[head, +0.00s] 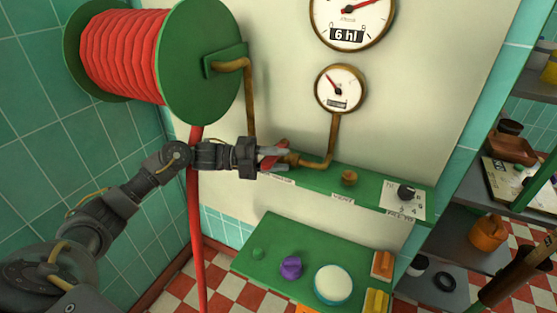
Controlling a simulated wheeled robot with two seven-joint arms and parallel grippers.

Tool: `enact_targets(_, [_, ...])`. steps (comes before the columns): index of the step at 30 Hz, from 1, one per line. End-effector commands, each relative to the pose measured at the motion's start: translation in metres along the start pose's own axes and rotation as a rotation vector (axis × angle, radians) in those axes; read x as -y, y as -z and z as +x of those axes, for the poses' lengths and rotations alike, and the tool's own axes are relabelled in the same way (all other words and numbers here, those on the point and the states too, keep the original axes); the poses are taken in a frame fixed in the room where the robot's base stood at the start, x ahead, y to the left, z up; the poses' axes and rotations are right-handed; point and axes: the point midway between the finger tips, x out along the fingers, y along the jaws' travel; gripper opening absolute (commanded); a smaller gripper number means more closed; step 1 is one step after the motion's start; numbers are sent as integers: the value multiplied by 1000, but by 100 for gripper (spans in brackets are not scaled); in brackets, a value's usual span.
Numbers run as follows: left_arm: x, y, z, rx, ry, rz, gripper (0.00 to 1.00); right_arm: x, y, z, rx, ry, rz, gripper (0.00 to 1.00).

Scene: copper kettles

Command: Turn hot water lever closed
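My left gripper (279,155) reaches in from the left to the left end of the narrow green shelf. Its fingers are at a small brass valve (292,158) where a copper pipe meets the shelf. Red shows between and beside the fingers; I cannot tell whether it is a lever handle or part of the gripper. The fingers hide most of this spot, so I cannot tell whether they grip it. A label (281,181) below it is partly covered. My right gripper is not in view.
Two gauges (340,88) hang above. A red hose reel (125,55) is at upper left, its hose hanging behind my arm. A dial (406,192) sits at the shelf's right end. A lower green panel (262,240) holds knobs and buttons. Shelving stands at right.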

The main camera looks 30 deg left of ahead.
Motion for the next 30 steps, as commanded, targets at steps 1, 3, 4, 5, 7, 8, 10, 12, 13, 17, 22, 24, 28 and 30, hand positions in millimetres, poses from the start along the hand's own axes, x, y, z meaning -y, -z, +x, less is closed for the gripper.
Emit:
enact_targets(1, [0, 0, 0, 0, 0, 0, 35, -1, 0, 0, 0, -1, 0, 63])
enact_targets(3, [0, 0, 0, 1, 0, 0, 35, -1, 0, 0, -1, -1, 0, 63])
enact_targets(4, [0, 0, 0, 1, 0, 0, 35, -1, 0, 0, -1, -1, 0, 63])
enact_targets(5, [0, 0, 0, 1, 0, 1, 35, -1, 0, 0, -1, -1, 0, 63])
enact_targets(7, [0, 0, -1, 1, 0, 1, 35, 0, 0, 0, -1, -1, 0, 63])
enact_targets(8, [-1, 0, -2, 1, 0, 1, 35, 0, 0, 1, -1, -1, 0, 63])
enact_targets(10, [-2, 0, -8, 2, -1, 1, 35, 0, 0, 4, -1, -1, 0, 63])
enact_targets(12, [-3, -1, -17, 3, -2, 2, 35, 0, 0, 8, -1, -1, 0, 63])
enact_targets(13, [-3, -1, -23, 4, -3, 2, 35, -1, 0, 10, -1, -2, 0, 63])
enact_targets(17, [-5, -1, -49, 4, -4, 1, 35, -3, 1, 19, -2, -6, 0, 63])
enact_targets(22, [-4, 0, -81, 3, -4, 0, 35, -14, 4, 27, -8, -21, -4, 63])
enact_targets(24, [-4, 0, -92, 3, -3, -1, 35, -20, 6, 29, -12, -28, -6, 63])
enact_targets(28, [-2, 0, -104, 2, -1, 0, 35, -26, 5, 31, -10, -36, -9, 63])
enact_targets(30, [-1, 0, -107, 1, 0, 0, 35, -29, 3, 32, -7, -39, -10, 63])
